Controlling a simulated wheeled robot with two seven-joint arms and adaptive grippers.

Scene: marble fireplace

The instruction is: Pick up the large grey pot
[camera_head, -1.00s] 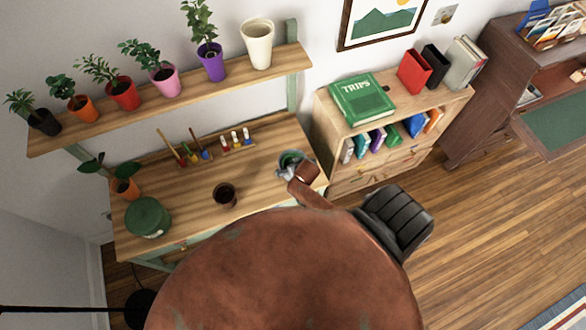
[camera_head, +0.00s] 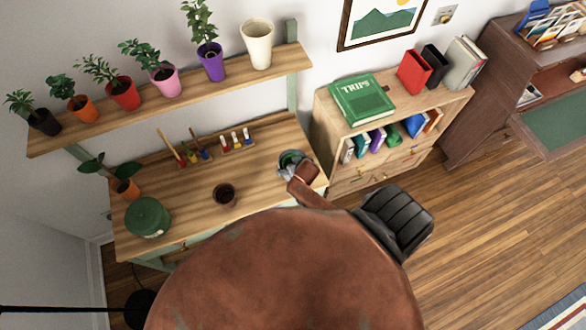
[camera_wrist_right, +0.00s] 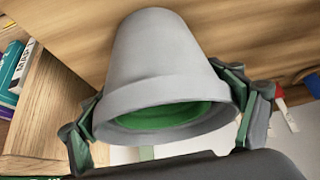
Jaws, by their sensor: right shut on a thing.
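The large grey pot (camera_wrist_right: 160,65) fills the middle of the right wrist view, its wide rim towards the camera and green showing inside. My right gripper (camera_wrist_right: 165,115) is shut on it, with one finger pressed against each side of the rim. In the head view the pot (camera_head: 291,156) is small and partly hidden by my right gripper (camera_head: 290,167), at the right end of the wooden workbench (camera_head: 260,175). I cannot tell whether its base touches the bench. My left gripper is not in view.
A small dark pot (camera_head: 224,195), a green lidded container (camera_head: 147,217) and an orange potted plant (camera_head: 124,186) stand on the bench. Small tools (camera_head: 237,139) are at the back. A shelf (camera_head: 175,100) of potted plants hangs above. A bookcase (camera_head: 322,115) stands close on the right.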

